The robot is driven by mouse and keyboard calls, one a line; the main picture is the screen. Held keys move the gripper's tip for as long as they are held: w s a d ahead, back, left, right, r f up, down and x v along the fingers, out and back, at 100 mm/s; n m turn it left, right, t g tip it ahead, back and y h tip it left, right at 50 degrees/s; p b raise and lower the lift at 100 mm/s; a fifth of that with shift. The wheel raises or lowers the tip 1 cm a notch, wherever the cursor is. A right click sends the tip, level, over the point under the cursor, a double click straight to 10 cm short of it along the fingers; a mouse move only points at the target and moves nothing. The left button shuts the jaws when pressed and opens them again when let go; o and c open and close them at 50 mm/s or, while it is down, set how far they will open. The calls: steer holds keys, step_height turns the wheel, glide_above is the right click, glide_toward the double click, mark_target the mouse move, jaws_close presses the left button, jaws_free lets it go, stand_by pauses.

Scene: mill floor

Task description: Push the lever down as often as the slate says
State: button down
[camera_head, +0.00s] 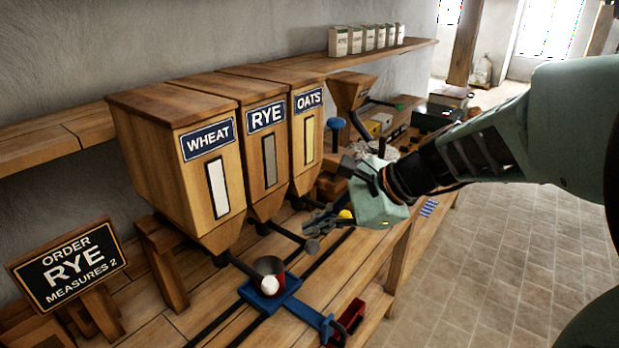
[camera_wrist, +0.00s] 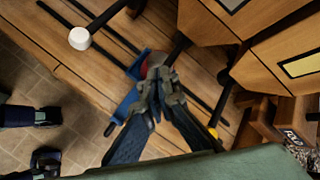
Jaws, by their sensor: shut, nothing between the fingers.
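The slate (camera_head: 68,265) at the lower left reads ORDER RYE, MEASURES 2. The rye hopper (camera_head: 270,160) stands between the wheat hopper (camera_head: 200,170) and the oats hopper (camera_head: 306,140). A dark lever with a dark knob (camera_head: 312,246) sticks out below the rye hopper. My gripper (camera_head: 316,219) is shut and empty, above and close to that lever's end; I cannot tell whether they touch. In the wrist view my gripper (camera_wrist: 160,82) hides the rye knob. The wheat lever has a white knob (camera_head: 269,283), the oats lever a yellow knob (camera_head: 345,214).
A red cup (camera_head: 277,277) sits on a blue carriage (camera_head: 280,299) on dark rails; whether it is under the rye spout is unclear. The wheat knob (camera_wrist: 79,38) stands clear of my gripper.

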mark_target(319, 248)
steer(key=shift+f+b, duration=0.35)
steer(key=shift+f, duration=0.1)
steer(key=shift+f+b, duration=2.1)
steer(key=shift+f, duration=0.45)
stand_by(2.2)
steer(key=shift+r, duration=0.1)
stand_by(0.5)
steer(key=shift+r+p, duration=2.5)
steer(key=shift+r, duration=0.45)
steer(key=shift+r, duration=0.1)
step_height(319, 248, up, 5)
steer(key=p, duration=0.4)
